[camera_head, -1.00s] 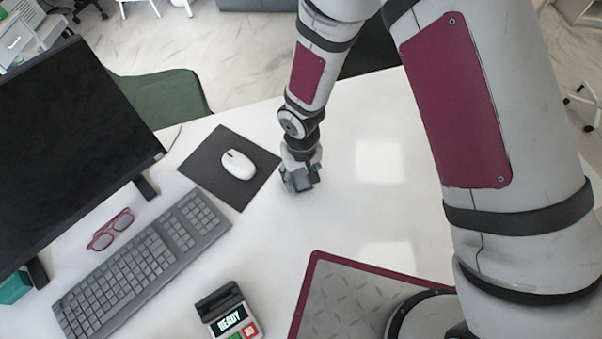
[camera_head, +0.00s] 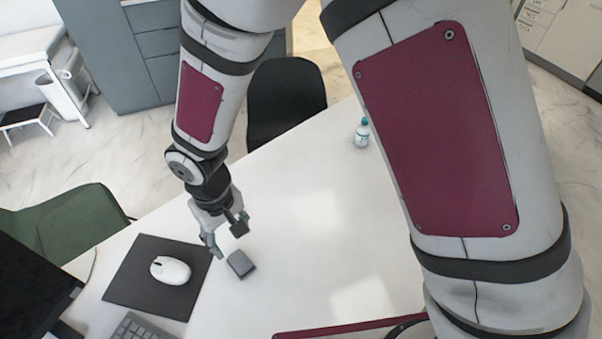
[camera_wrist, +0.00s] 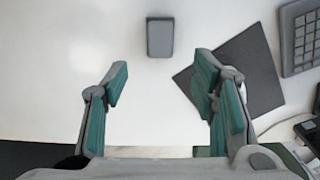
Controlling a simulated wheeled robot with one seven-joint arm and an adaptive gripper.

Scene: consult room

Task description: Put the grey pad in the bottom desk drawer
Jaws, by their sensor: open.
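The small grey pad (camera_head: 240,264), a rounded block, lies on the white desk just right of the dark mouse mat. In the wrist view the grey pad (camera_wrist: 160,38) lies ahead of the fingertips, roughly centred between them. My gripper (camera_head: 228,240) is open and empty, close to the pad on its far side. In the wrist view both fingers of my gripper (camera_wrist: 161,80) stand apart with bare desk between them. The desk's drawers are out of view.
A white mouse (camera_head: 170,270) sits on the dark mouse mat (camera_head: 130,292), with a keyboard (camera_head: 140,328) in front. A small bottle (camera_head: 362,132) stands at the desk's far edge. A black chair (camera_head: 285,100) and a green chair (camera_head: 75,225) stand beyond. The desk's middle is clear.

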